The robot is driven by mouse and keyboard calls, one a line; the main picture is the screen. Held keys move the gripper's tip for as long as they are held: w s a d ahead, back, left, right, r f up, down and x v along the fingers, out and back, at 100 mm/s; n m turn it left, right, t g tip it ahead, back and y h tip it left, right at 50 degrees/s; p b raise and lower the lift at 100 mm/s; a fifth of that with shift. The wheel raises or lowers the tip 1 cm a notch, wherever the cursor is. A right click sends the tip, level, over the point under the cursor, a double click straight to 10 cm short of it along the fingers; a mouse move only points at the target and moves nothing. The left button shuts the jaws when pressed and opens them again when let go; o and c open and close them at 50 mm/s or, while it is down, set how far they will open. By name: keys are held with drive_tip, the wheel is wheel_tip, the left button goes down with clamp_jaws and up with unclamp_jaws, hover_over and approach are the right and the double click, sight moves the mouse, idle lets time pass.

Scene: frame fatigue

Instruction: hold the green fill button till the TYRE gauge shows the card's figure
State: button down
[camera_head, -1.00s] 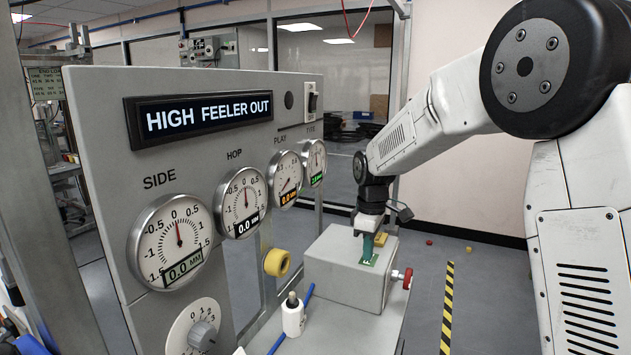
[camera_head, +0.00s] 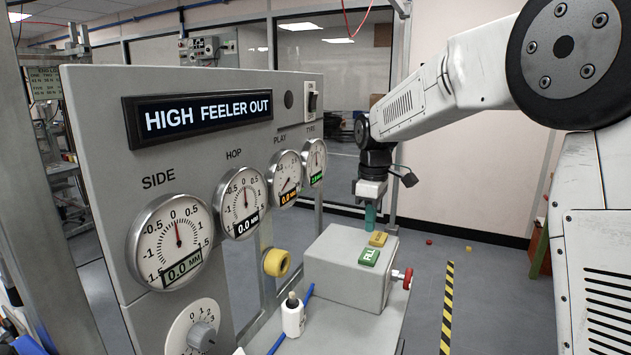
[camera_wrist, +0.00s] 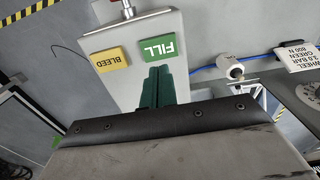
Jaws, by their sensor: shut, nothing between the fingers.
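The green FILL button (camera_head: 369,257) is on top of the grey box (camera_head: 340,276); it also shows in the wrist view (camera_wrist: 160,47). My gripper (camera_head: 370,222) is shut and empty, its green fingers (camera_wrist: 158,86) pointing down, raised above the box and apart from the button. The TYRE gauge (camera_head: 315,163) is the small, farthest dial on the panel; its green readout is too small to read surely. A white card (camera_wrist: 296,57) at the right of the wrist view seems to read WHEEL, 3.0 BAR, GREEN, 800 N.
The yellow BLEED button (camera_head: 378,239) sits just behind FILL; it also shows in the wrist view (camera_wrist: 107,60). A red knob (camera_head: 405,277) sticks out of the box's right side. A white bottle (camera_head: 293,315) stands in front. The panel display (camera_head: 207,116) reads HIGH FEELER OUT.

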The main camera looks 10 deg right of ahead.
wheel_tip(320, 180, up, 6)
drive_tip(key=shift+r, duration=0.1)
idle(0.4)
drive_tip(key=s+d+f+m, duration=0.1)
drive_tip(key=s+f+m, duration=0.1)
drive_tip(key=s, duration=1)
drive_tip(key=s+d+f+m+t, duration=0.1)
drive_tip(key=s+m, duration=0.4)
drive_tip(key=s, duration=0.8)
drive_tip(key=s+d+f+m, duration=0.1)
drive_tip(key=s+m, duration=0.3)
drive_tip(key=s, duration=0.9)
drive_tip(key=shift+s+d+f, duration=0.2)
drive_tip(key=shift+d+f, duration=0.15)
drive_tip(key=shift+f, duration=0.45)
